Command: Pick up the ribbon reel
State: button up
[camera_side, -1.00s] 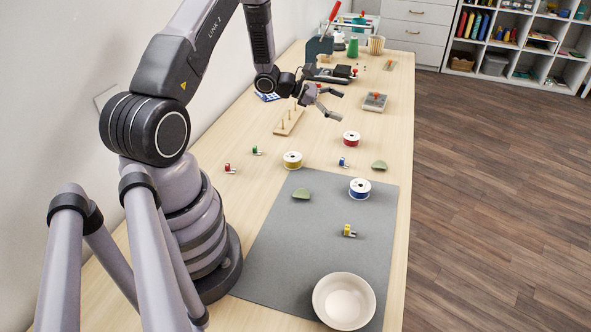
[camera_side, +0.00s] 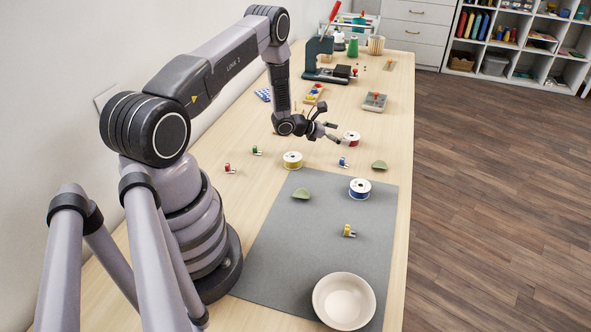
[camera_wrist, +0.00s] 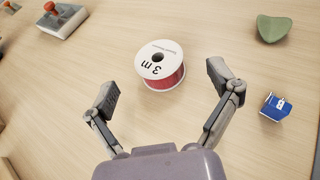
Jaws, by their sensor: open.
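My gripper (camera_side: 330,130) is open and empty, low over the middle of the table. In the wrist view the gripper's two fingertips (camera_wrist: 163,90) are spread, with a red ribbon reel (camera_wrist: 160,66) just beyond and between them, apart from both. The reel has a white top marked "3 m" and red ribbon around its side; it lies flat on the table. A yellow ribbon reel (camera_side: 292,160) and a blue ribbon reel (camera_side: 360,188) lie nearer the side camera.
A blue clip (camera_wrist: 276,106) and a green wedge (camera_wrist: 273,28) lie right of the reel in the wrist view. A grey block with a red knob (camera_wrist: 62,18) is at upper left. A white bowl (camera_side: 344,301) stands on the grey mat (camera_side: 290,245). Bare table surrounds the red reel.

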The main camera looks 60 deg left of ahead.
aim_at(354, 137)
jog(key=x, duration=0.4)
jog(key=shift+w+a+f, duration=0.1)
jog(key=shift+w+f, duration=0.1)
jog(key=shift+w, duration=0.05)
jog(key=shift+c, duration=0.2)
jog(key=c, duration=1)
jog(key=shift+c, duration=0.2)
